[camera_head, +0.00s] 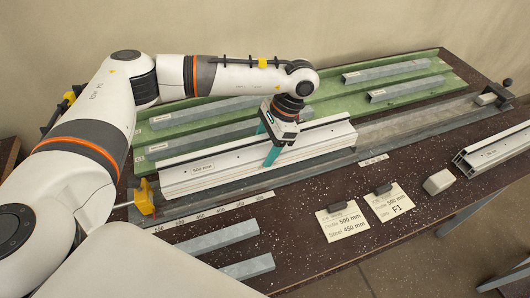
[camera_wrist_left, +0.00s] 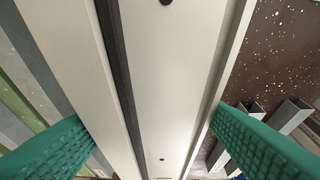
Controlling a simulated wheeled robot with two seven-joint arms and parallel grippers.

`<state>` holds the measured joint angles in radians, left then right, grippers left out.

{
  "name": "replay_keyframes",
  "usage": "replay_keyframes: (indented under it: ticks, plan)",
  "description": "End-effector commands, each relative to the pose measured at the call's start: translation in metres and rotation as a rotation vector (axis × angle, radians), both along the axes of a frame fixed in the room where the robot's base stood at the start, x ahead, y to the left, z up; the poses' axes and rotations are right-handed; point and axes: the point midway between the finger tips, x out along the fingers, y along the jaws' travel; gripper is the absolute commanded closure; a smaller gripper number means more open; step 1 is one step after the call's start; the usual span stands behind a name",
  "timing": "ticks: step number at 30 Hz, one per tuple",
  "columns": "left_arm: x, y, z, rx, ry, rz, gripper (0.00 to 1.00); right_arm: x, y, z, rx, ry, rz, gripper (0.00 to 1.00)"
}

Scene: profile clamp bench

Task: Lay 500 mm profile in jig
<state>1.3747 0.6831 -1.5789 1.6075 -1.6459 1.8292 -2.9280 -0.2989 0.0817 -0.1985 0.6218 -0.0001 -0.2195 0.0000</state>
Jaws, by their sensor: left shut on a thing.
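The white 500 mm profile (camera_head: 230,165) lies lengthwise along the left part of the long grey jig (camera_head: 400,125). Its label faces up at its left half. I cannot tell whether it rests on the jig floor or hangs just above. My left gripper (camera_head: 272,144) reaches down over the profile's middle, with its green fingers on either side, shut on it. In the left wrist view the profile (camera_wrist_left: 165,80) runs between the two green fingers (camera_wrist_left: 158,140). The yellow clamp (camera_head: 143,197) stands at the jig's left end. My right gripper is out of view.
A green rack (camera_head: 160,133) with several grey bars lies behind. A black-knobbed clamp (camera_head: 497,95) stands at the jig's far right end. Two cards (camera_head: 343,222), a pale block (camera_head: 438,182), another profile (camera_head: 490,150) and grey bars (camera_head: 217,237) lie in front.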

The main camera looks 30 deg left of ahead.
Motion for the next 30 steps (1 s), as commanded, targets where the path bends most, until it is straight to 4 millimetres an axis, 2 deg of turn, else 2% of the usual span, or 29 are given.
replay_keyframes:
  ticks: [9,23,24,27,30]
  plan:
    - [0.0,0.0,-0.034,0.001,-0.001,0.001,0.8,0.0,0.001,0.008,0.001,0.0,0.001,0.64]
    - [0.0,0.0,-0.041,0.0,-0.002,0.001,0.8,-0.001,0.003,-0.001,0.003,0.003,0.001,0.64]
    - [0.0,0.0,-0.04,0.0,0.0,0.001,0.3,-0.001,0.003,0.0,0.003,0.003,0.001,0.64]
    - [0.0,0.0,-0.04,0.0,0.0,0.001,0.15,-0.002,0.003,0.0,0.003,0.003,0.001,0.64]
    - [0.0,0.0,-0.04,0.0,0.0,0.001,0.15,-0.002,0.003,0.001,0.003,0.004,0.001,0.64]
